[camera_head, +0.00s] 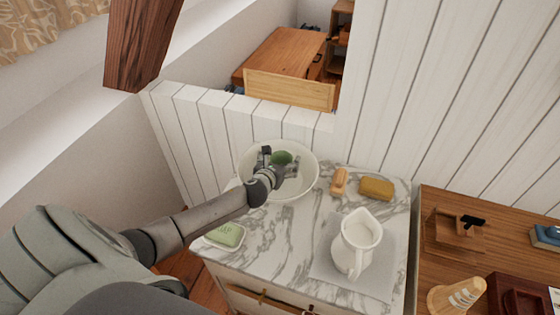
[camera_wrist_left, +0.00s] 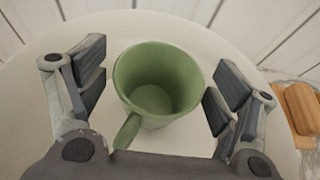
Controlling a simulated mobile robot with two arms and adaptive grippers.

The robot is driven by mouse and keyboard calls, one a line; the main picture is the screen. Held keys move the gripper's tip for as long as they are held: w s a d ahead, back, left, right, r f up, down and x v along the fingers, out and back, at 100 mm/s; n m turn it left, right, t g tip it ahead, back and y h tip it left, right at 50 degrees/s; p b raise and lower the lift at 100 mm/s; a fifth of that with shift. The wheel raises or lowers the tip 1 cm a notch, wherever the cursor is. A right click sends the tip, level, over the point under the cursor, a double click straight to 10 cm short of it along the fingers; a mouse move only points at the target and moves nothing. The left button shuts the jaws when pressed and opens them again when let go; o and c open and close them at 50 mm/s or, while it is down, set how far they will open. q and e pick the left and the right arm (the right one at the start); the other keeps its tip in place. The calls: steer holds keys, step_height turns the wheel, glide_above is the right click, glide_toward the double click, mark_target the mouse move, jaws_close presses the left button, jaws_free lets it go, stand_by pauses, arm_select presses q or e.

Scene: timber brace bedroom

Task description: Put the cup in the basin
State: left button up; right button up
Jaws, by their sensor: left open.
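The green cup (camera_wrist_left: 160,82) is inside the white basin (camera_wrist_left: 30,100), upright, with its handle towards my wrist. In the head view the cup (camera_head: 281,158) shows partly behind my left gripper, within the round basin (camera_head: 309,172) on the marble top. My left gripper (camera_head: 279,160) is open over the basin. In the left wrist view its two fingers (camera_wrist_left: 158,85) stand apart on either side of the cup, with gaps between them and the cup. My right gripper is not in view.
White plank walls stand behind. A wooden desk (camera_head: 440,255) is at the right.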

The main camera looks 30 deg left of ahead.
arm_select(q)
steer(key=shift+r, duration=0.25)
steer(key=shift+s+d, duration=0.1)
steer(key=shift+s, duration=0.2)
steer(key=v, duration=1.1)
steer(key=shift+s+r, duration=0.1)
steer(key=shift+s, duration=0.15)
